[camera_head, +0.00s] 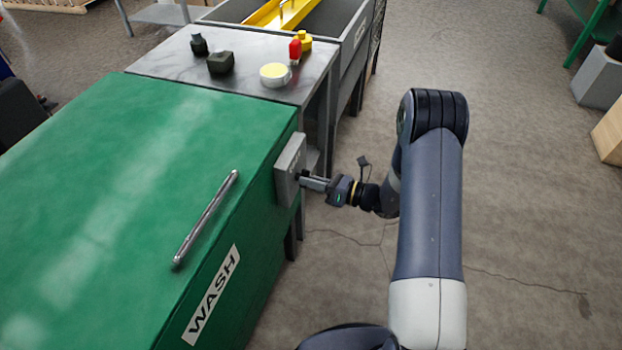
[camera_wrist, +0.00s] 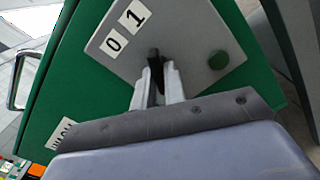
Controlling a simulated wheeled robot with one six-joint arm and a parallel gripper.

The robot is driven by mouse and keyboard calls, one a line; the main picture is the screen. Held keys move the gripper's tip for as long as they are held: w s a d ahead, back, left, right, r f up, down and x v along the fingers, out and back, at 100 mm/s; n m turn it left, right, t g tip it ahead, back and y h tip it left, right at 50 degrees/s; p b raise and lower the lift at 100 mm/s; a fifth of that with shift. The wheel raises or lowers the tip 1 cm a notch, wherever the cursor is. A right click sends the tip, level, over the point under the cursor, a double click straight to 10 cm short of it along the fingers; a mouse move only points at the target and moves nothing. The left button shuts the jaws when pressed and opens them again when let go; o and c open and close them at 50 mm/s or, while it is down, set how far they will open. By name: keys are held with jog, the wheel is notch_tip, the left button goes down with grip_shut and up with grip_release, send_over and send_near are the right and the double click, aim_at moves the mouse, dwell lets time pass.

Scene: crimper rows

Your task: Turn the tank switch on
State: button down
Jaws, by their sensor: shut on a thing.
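The tank switch is a grey panel (camera_head: 290,170) on the side of the green tank (camera_head: 110,190), near its far corner. In the wrist view the panel (camera_wrist: 205,40) has labels 0 and 1, a round green knob or lamp (camera_wrist: 218,60) and a dark lever (camera_wrist: 154,66). My gripper (camera_wrist: 158,88) is shut on the lever, with one finger on each side of it. In the head view my gripper (camera_head: 305,182) reaches the panel from the right. The lever's tip lies nearest the 1 label. Its base is partly hidden between the fingers.
The tank carries a metal handle (camera_head: 206,218) and a WASH label (camera_head: 212,294). Beyond it a grey table (camera_head: 165,66) bears several small items, including a yellow-topped round tin (camera_head: 274,75). Open floor (camera_head: 530,220) lies to the right.

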dwell(0.3)
jog(key=c, duration=1.5)
grip_release()
jog(key=shift+o, duration=0.2)
jog(key=shift+d, duration=0.1)
jog(key=v, duration=1)
jog(key=shift+s+d, duration=0.2)
jog(key=shift+d, duration=0.15)
jog(key=shift+a, duration=0.1)
jog(key=x, duration=1)
jog(key=shift+w+a, duration=0.2)
jog(key=shift+a, duration=0.15)
